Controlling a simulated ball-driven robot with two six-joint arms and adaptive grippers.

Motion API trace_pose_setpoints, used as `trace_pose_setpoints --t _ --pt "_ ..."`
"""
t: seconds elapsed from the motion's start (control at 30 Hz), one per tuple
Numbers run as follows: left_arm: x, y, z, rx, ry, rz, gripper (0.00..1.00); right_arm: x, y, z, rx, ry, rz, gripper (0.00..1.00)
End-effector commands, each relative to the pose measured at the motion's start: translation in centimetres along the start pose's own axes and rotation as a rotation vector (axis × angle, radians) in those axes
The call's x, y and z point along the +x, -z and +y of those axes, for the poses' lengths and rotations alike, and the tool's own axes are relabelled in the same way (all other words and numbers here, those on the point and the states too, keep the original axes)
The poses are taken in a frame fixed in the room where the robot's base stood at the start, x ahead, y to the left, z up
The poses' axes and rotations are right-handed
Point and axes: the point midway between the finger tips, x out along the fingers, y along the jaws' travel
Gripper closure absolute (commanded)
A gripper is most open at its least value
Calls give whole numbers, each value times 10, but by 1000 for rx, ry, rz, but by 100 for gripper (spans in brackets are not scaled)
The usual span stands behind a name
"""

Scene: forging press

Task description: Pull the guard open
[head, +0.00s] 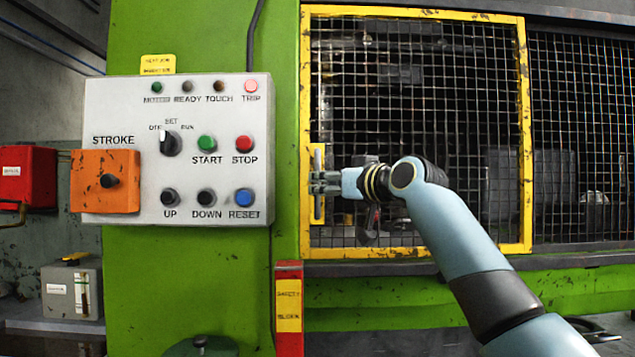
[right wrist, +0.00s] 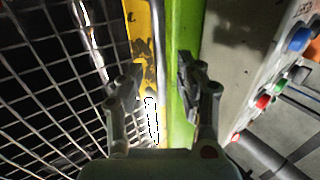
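The guard is a wire mesh panel in a yellow frame (head: 527,150). It covers the front of the press, its left edge beside the green column. A yellow handle plate (head: 318,212) sits low on that left edge. My right gripper (head: 320,182) is at this handle. In the right wrist view the two fingers (right wrist: 162,78) are apart, one on either side of a grey upright handle bar (right wrist: 159,45). I see a gap beside the bar, so the fingers do not appear closed on it. My left gripper is not in view.
A control panel (head: 225,95) with buttons and an orange STROKE box (head: 105,190) stands left of the guard. A red post (head: 289,335) with a yellow label stands below the guard's left corner. A second mesh panel (head: 580,80) lies to the right.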

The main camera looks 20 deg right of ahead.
Motion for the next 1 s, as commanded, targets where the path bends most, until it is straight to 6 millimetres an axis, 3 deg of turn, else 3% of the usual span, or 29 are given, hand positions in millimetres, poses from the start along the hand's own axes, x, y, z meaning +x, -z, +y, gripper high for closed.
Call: trace_pose_setpoints --t 0.2,0.57,0.87,1.0 --pt "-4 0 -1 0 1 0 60 29 0 0 1 0 -1 64" --pt "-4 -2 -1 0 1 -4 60 36 0 0 -1 -1 0 64" --pt "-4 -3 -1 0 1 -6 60 36 -1 0 -1 -1 0 100" --pt "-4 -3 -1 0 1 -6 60 36 -1 0 -1 -1 0 100"
